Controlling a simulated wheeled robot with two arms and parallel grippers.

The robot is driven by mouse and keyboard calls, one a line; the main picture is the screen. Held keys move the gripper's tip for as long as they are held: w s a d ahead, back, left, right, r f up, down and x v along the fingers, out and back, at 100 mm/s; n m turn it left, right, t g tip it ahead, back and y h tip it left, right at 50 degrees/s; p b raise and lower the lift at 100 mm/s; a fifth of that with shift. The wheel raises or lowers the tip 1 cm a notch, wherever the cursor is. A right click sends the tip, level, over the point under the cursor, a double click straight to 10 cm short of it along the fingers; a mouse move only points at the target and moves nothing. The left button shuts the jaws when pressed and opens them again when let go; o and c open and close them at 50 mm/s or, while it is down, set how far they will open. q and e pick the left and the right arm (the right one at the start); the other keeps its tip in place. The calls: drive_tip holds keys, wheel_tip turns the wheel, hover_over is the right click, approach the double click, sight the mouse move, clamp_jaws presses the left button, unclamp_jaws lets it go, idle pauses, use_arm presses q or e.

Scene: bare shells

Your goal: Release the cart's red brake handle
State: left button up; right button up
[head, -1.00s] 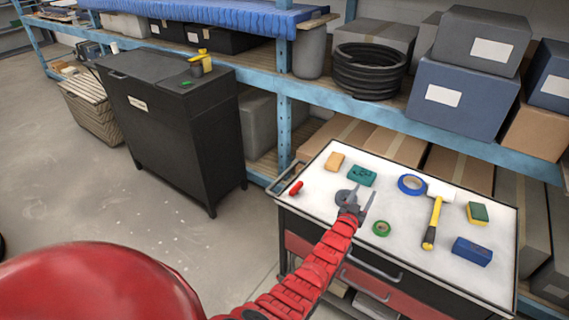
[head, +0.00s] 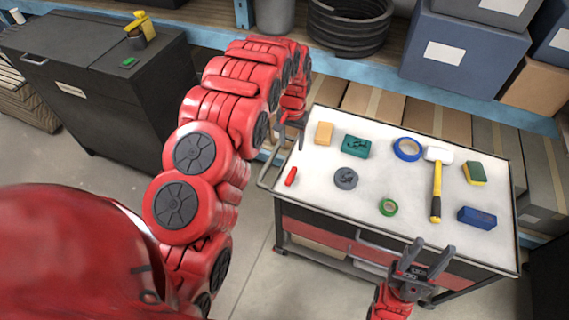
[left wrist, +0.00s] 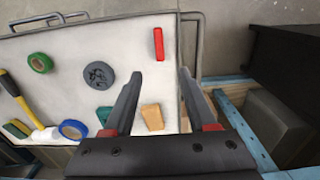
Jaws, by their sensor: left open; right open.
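The red brake handle (head: 291,176) is a small red bar at the left end of the cart's (head: 330,210) white top. It also shows in the left wrist view (left wrist: 158,44), beyond my fingertips. My left gripper (head: 290,140) is over the cart's back left corner, open and empty, apart from the handle. In the left wrist view the handle lies roughly in line with the gap between its fingers (left wrist: 160,76). My right gripper (head: 431,250) is open and empty at the cart's front edge, far from the handle.
On the cart top are an orange block (head: 324,133), a teal block (head: 356,146), a grey disc (head: 346,178), tape rolls (head: 407,149), a mallet (head: 436,195) and a blue box (head: 477,217). A push rail (head: 268,172) borders the left end. Shelving (head: 390,85) stands behind.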

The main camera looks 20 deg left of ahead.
use_arm(q)
drive_tip(key=b, duration=0.7)
hover_over(291, 174)
wheel_tip(291, 174, down, 8)
drive_tip(key=shift+f, duration=0.25)
wheel_tip(291, 174, down, 7)
drive_tip(key=shift+p, duration=1)
drive_tip(key=shift+d+f, duration=0.1)
drive_tip(key=shift+f, duration=0.7)
clamp_jaws()
